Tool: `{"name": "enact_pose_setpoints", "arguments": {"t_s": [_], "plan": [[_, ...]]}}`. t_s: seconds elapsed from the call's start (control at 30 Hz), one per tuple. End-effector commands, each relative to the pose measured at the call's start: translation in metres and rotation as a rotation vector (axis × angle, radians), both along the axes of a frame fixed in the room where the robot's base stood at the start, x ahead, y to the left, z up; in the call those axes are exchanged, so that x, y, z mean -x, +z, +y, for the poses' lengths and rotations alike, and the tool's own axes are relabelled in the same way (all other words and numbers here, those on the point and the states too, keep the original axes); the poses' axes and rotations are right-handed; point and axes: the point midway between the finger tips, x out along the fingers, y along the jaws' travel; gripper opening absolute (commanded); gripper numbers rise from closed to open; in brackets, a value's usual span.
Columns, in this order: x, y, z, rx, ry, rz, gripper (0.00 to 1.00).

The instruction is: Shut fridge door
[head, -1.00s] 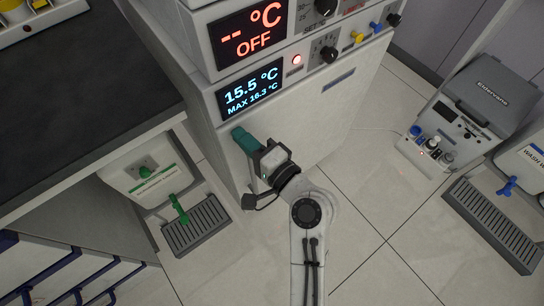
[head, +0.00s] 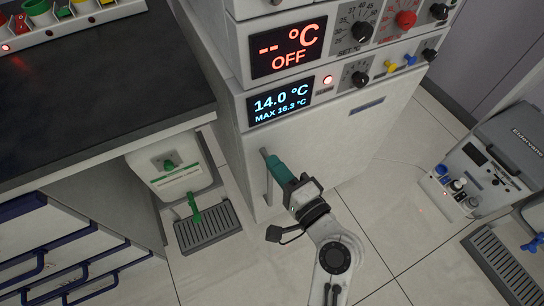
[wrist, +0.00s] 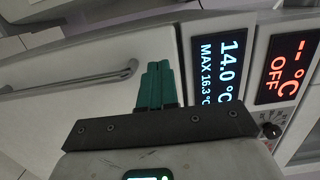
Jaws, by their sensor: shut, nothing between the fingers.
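The fridge is the white cabinet under the blue temperature display (head: 280,102), which reads 14.0 °C. Its white door (head: 345,150) looks flush with the cabinet front, with no clear gap visible. The upright bar handle (head: 268,185) is at the door's left side; in the wrist view, the handle (wrist: 85,84) lies left of the fingers. My gripper (head: 272,160) has teal fingers, shut and empty, in front of the door's upper left near the handle. In the wrist view the closed fingers (wrist: 157,72) point at the door; I cannot tell whether they touch it.
A dark-topped bench (head: 90,90) stands at the left, with a white dispenser (head: 178,175) and drip tray (head: 208,228) beside it. A grey machine (head: 490,160) and another drip tray (head: 502,268) stand at the right. Tiled floor is open between them.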

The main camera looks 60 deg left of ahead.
Motion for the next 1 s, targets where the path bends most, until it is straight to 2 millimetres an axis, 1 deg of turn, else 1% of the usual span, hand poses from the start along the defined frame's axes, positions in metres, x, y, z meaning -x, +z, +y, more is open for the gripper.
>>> {"name": "enact_pose_setpoints", "arguments": {"t_s": [0.03,0.43,0.6,0.9,0.97,1.0], "plan": [[0.0,0.001,-0.008,0.0,-0.004,0.001,0.0],[0.004,0.001,-0.067,0.0,-0.004,0.003,0.0],[0.006,0.001,-0.079,-0.001,-0.001,0.001,0.0],[0.006,0.001,-0.081,-0.001,-0.001,0.001,0.0],[0.004,-0.004,-0.086,0.02,-0.01,-0.014,0.0],[0.001,-0.011,-0.094,0.05,-0.02,-0.035,0.0]]}}
